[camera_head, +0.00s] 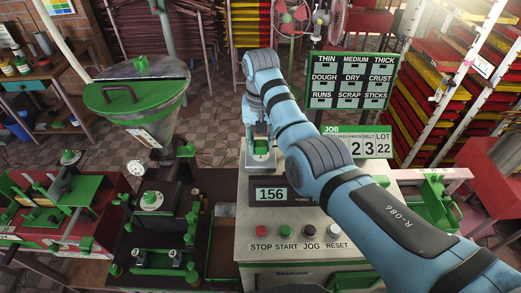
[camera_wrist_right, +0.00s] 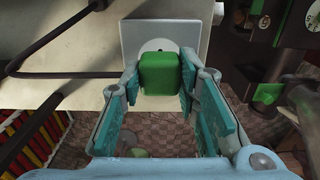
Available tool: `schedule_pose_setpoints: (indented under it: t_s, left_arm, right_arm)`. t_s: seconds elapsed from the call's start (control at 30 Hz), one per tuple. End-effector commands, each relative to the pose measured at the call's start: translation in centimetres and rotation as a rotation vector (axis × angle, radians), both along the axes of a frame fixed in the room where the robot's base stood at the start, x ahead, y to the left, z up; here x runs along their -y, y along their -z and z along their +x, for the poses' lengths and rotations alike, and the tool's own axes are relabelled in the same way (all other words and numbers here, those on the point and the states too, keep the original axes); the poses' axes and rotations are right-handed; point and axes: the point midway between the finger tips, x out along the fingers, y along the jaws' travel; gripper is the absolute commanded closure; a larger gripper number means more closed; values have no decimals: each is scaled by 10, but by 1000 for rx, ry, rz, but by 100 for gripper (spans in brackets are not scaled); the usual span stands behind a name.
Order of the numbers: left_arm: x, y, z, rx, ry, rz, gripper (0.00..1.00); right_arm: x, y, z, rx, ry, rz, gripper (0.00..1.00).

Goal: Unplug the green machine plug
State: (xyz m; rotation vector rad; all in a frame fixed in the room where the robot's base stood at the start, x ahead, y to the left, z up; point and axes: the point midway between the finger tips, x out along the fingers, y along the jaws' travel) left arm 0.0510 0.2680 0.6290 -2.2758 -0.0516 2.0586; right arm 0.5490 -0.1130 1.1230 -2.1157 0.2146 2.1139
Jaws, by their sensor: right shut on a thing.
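The green plug (camera_wrist_right: 162,74) is a small block between the fingers of my right gripper (camera_wrist_right: 159,82) in the right wrist view. The fingers are shut on its two sides. Behind it is a grey square plate with a round white socket (camera_wrist_right: 147,47), partly covered by the plug. I cannot tell whether the plug is fully seated or slightly apart from the socket. In the head view, my right gripper (camera_head: 261,152) is at the back of the control box, with green between its fingers. My left gripper is not in view.
The control box (camera_head: 240,245) has a 156 display and several buttons. A green-lidded bin (camera_head: 150,95) and dark press (camera_head: 155,222) stand left. A sign board (camera_head: 352,80) stands behind right. A dark cable (camera_wrist_right: 60,75) runs beside the socket plate.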

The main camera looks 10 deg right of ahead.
Motion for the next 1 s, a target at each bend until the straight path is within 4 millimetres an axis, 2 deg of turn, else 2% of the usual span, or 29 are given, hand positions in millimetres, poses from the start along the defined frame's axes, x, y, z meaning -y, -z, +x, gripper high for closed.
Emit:
schedule_pose_setpoints:
  t_s: [1.0]
  left_arm:
    - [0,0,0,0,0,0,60]
  right_arm:
    - [0,-41,0,0,0,0,100]
